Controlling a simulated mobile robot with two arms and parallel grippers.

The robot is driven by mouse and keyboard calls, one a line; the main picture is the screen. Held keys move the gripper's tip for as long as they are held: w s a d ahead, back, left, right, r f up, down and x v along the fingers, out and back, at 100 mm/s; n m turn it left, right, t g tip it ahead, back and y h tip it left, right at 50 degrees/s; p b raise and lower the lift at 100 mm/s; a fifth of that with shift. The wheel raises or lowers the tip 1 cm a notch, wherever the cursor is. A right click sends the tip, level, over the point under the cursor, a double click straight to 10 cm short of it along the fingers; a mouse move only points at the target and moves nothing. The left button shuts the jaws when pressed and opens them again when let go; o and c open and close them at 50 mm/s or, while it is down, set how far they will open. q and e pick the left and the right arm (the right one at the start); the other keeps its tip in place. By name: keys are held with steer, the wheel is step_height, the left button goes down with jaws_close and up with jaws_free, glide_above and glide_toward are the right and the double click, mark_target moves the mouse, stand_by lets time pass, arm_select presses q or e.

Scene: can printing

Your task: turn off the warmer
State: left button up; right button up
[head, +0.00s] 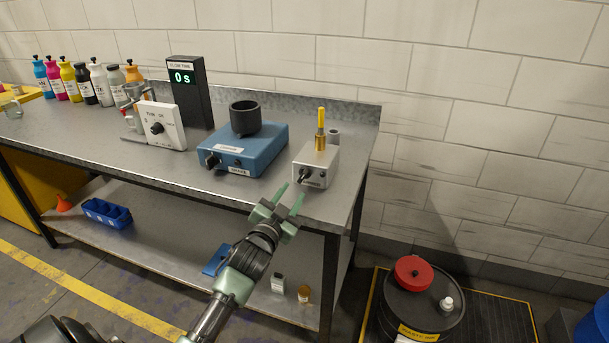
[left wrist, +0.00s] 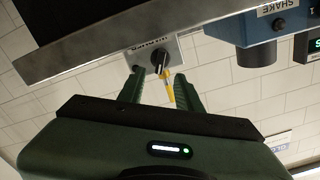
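The warmer (head: 318,163) is a small light grey box at the right front end of the bench, with a yellow-topped cylinder (head: 320,130) standing on it. Its black knob (head: 304,176) is on the front face. My left gripper (head: 291,195) is open and empty, just in front of and below the knob, pointing at it. In the left wrist view, which is upside down, the knob (left wrist: 159,61) shows beyond and between the two green fingertips (left wrist: 160,76), with the warmer's label beside it. I see no contact with the knob. My right gripper is not in view.
A blue shaker (head: 247,150) with a black cup stands left of the warmer. A white dial panel (head: 161,126) and a black timer (head: 190,95) reading 0 s are farther left. The bench's front edge (head: 225,198) lies close to my gripper. A waste drum (head: 425,305) stands right.

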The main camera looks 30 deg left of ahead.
mark_target(302, 178)
arm_select(q)
steer(key=x, duration=0.8)
steer(key=shift+d+p, duration=0.1)
steer(key=shift+p, duration=0.25)
jaws_close()
